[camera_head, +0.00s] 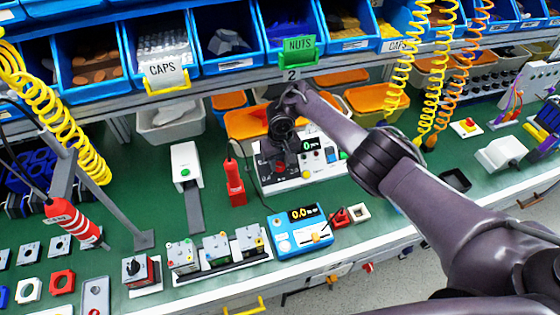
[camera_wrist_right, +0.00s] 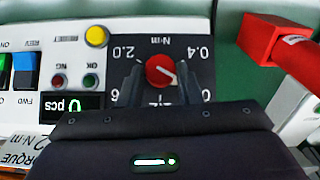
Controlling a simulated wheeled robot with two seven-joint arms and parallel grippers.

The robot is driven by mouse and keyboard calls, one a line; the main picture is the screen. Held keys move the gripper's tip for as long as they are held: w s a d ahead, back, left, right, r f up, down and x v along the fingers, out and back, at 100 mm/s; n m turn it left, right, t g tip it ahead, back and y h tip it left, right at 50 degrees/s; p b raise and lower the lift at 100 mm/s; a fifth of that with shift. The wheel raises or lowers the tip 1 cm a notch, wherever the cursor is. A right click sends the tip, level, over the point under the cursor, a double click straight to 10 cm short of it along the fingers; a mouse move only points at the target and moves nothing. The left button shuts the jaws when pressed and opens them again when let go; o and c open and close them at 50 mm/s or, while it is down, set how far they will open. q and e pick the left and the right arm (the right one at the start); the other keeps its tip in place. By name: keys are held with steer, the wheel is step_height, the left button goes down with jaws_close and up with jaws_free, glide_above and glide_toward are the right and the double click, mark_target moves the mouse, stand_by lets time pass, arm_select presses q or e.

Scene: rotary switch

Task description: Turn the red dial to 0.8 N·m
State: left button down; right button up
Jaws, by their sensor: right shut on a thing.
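The red dial (camera_wrist_right: 160,70) shows in the right wrist view on a black dial plate (camera_wrist_right: 198,72), whose printing is upside down there. The visible marks are 2.0, 0.4, 1.2 and N·m; two others are partly covered by my fingers. The dial's white pointer line points to the lower right, between 0.4 and 1.2, toward a partly hidden mark. My right gripper (camera_wrist_right: 160,78) is shut on the dial, one finger on each side. In the head view my right gripper (camera_head: 283,130) reaches over the control box (camera_head: 335,168) from the right. My left gripper is out of view.
The box also carries a yellow button (camera_wrist_right: 96,36), small lamps and a counter display. A red screwdriver-like tool (camera_head: 235,185) stands just left of it. A blue meter (camera_head: 300,238) sits in front. Shelf bins (camera_head: 225,40) and coiled hoses (camera_head: 405,70) are above.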

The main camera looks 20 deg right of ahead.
mark_target(280, 168)
steer(key=o, duration=1)
step_height(280, 168, up, 8)
steer(key=shift+s+f+p, duration=0.15)
steer(key=shift+p, duration=0.4)
